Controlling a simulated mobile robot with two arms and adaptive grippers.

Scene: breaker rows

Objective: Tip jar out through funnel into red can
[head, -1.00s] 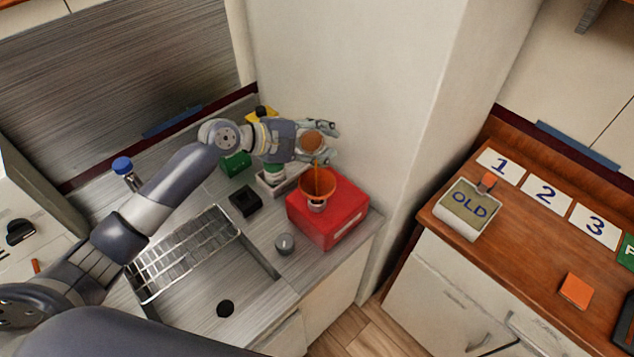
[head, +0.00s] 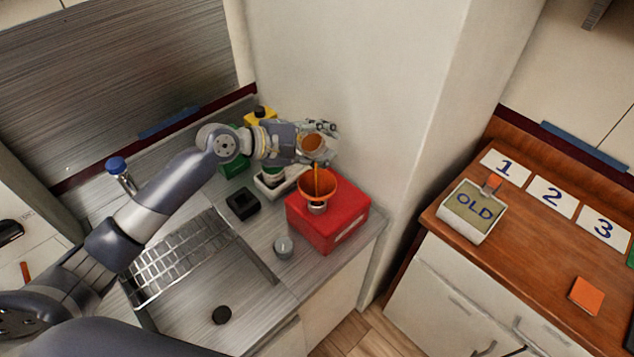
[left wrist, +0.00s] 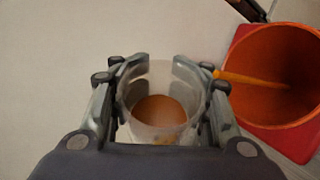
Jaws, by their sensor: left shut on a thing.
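My left gripper (head: 318,142) is shut on a clear jar (head: 313,145) with orange-brown liquid in it. The jar is tilted above the funnel, and a thin orange stream falls from its mouth into the funnel. In the left wrist view the jar (left wrist: 160,112) sits between both fingers (left wrist: 160,90), with liquid still inside. The orange funnel (head: 318,187) stands upright in the top of the red can (head: 330,220); in the left wrist view the funnel (left wrist: 275,80) is at the right with the stream entering it. My right gripper is not in view.
A small grey lid-like piece (head: 283,247) lies on the counter before the can. A black box (head: 243,204) and a dish rack (head: 185,258) with sink are to the left. A wall stands close behind the can.

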